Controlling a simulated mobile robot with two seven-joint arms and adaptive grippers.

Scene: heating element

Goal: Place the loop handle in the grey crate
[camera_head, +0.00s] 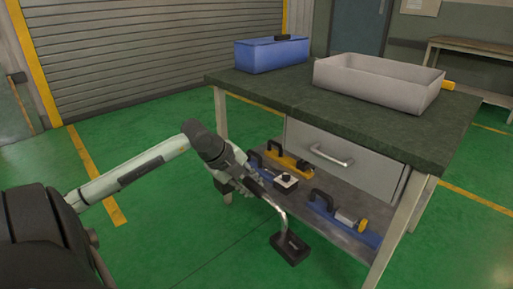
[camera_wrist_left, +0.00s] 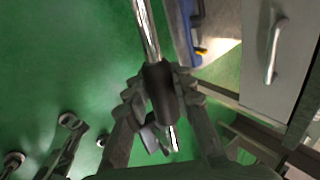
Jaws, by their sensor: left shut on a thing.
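My left gripper (camera_head: 254,184) is shut on the black grip sleeve of a bent chrome rod with a dark block at its lower end, which I take to be the loop handle (camera_head: 289,247). It hangs in front of the bench's lower shelf, above the green floor. In the left wrist view its black sleeve (camera_wrist_left: 160,88) sits between the fingers, with the chrome rod running up out of the picture. The grey crate (camera_head: 370,92) stands on the bench top, up and to the right of my gripper. I cannot see its floor fully. My right gripper is not in view.
The dark green bench top (camera_head: 285,88) also bears a blue crate (camera_head: 272,56) at the back left. A drawer (camera_head: 345,160) with a metal handle hangs below. The lower shelf holds a yellow tool (camera_head: 290,160) and a blue tool (camera_head: 345,218). The bench top's near left is clear.

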